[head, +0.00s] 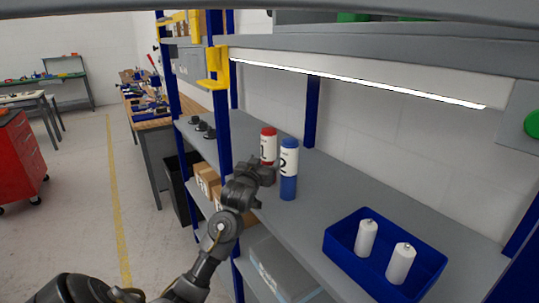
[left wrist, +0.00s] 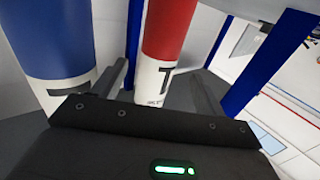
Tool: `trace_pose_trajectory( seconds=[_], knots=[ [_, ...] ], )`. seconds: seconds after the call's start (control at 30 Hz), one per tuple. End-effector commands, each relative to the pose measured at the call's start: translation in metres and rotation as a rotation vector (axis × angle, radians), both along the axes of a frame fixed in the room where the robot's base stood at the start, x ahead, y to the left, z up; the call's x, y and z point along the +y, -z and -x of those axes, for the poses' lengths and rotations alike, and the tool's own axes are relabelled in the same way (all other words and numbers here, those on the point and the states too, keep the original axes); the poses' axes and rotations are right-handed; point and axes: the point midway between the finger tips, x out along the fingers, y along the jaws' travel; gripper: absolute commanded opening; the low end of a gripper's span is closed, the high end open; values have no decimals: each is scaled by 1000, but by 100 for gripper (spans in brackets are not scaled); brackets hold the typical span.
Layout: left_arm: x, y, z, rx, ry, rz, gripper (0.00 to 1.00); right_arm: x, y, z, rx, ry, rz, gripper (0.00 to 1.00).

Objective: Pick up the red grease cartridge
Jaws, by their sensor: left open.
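The red grease cartridge (head: 268,143), red with a white label band, stands upright on the grey shelf. A blue cartridge (head: 288,185) with a white band stands close to its right. My left gripper (head: 266,174) is at the red cartridge and hides its lower part in the head view. In the left wrist view, the open fingers (left wrist: 165,78) lie to either side of the red cartridge (left wrist: 170,30). The left finger shows between it and the blue cartridge (left wrist: 52,40). I cannot tell whether the fingers touch either cartridge. My right gripper is not in view.
A blue tray (head: 345,258) with two white bottles (head: 366,238) stands on the shelf at right. Small dark parts (head: 202,127) lie on the shelf at left. A blue post (head: 222,130) with a yellow bracket (head: 216,68) rises at the shelf's front left.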

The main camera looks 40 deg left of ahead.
Motion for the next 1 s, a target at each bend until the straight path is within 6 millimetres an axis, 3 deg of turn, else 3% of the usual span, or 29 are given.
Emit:
trace_pose_trajectory(
  seconds=[0.1,0.3,0.57,0.7,1.0],
  knots=[
    [4,-2,-13,1,2,-1,72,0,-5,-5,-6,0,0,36],
    [5,-1,-19,-1,5,0,72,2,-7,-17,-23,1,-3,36],
    [16,-10,-49,1,5,0,72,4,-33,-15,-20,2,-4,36],
    [21,-6,-63,1,6,0,72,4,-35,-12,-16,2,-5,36],
    [23,-4,-67,0,6,0,72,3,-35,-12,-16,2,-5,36]
  ],
)
